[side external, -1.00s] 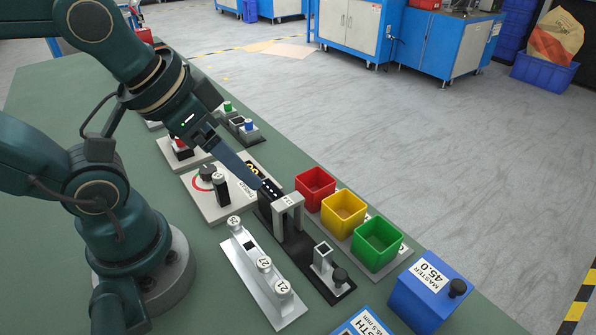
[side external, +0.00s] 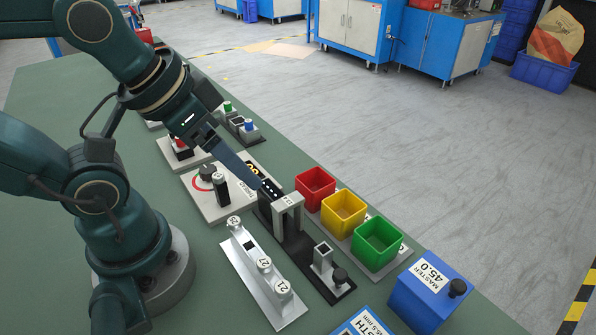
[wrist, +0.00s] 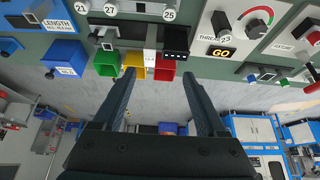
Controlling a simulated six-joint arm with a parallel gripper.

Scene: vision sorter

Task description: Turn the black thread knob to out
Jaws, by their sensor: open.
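The thread station is a pale plate (side external: 204,208) left of my gripper in the side view. On it a black knob (side external: 207,171) sits by a red and green ring; its exact setting is too small to read. A black upright piece with a white top marked 23 (side external: 220,192) stands beside the knob. In the wrist view the knob (wrist: 251,18) is at the upper right, and the display (wrist: 219,53) reads GO. My gripper (wrist: 158,78) is open and empty, apart from the knob. In the side view its fingers (side external: 262,184) partly cover the display.
Red (side external: 315,188), yellow (side external: 343,211) and green (side external: 378,241) bins stand right of my gripper. A grey bracket (side external: 289,207) stands close by the fingertips. A silver rack (side external: 254,284) holds pieces with numbered tops. A blue master block (side external: 430,292) is at the lower right.

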